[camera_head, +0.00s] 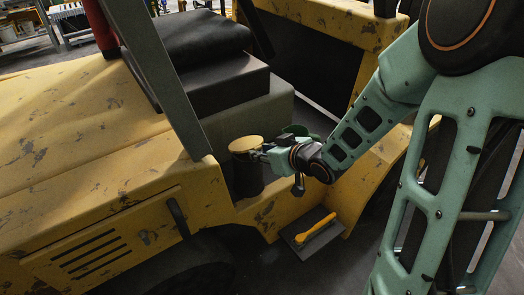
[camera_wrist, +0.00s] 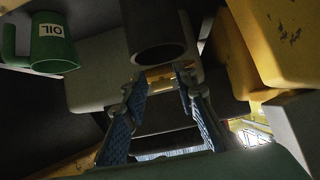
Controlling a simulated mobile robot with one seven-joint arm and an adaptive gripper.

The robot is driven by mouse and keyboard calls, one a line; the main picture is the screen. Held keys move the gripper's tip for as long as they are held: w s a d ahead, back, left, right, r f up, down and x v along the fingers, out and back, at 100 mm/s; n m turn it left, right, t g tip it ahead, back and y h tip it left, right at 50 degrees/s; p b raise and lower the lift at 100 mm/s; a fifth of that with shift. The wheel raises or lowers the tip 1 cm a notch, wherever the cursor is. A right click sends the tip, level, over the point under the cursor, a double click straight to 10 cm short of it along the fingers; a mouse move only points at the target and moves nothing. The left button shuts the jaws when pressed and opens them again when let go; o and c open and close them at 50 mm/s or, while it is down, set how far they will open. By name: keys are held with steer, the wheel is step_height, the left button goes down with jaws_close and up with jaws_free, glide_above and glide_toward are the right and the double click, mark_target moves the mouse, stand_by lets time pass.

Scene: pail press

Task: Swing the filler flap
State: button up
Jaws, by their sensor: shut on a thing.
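The filler flap (camera_head: 246,144) is a round yellow cap on top of a short dark filler neck (camera_head: 247,178) in the side of the worn yellow machine. My gripper (camera_head: 262,153) reaches it from the right and is shut at its near edge. In the wrist view, a small yellow piece (camera_wrist: 160,78) shows between the two blue-padded fingers of my gripper (camera_wrist: 158,88). A dark round cylinder (camera_wrist: 160,40) is just above them, probably the neck. Whether the flap lies flat or slightly lifted is hard to tell.
A green jug marked OIL (camera_wrist: 52,45) shows at the upper left of the wrist view. A yellow-handled tool (camera_head: 314,232) lies on a dark step plate (camera_head: 309,240) below my gripper. A dark slanted post (camera_head: 165,75) and the black seat (camera_head: 205,40) stand to the left.

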steer(key=shift+s+d+f+b, duration=0.1)
steer(key=shift+s+f+b, duration=0.05)
steer(key=shift+f+b, duration=0.4)
steer(key=shift+s+d+f+b, duration=0.2)
steer(key=shift+f+b, duration=0.2)
steer(key=shift+f, duration=0.3)
steer(key=shift+s+d+f+b, duration=0.1)
steer(key=shift+s+f+b, duration=0.05)
steer(key=shift+f+b, duration=0.4)
steer(key=shift+f, duration=0.15)
steer(key=shift+f+b, duration=0.55)
steer(key=shift+f, duration=0.25)
steer(key=o, duration=1)
steer(key=shift+r, duration=0.2)
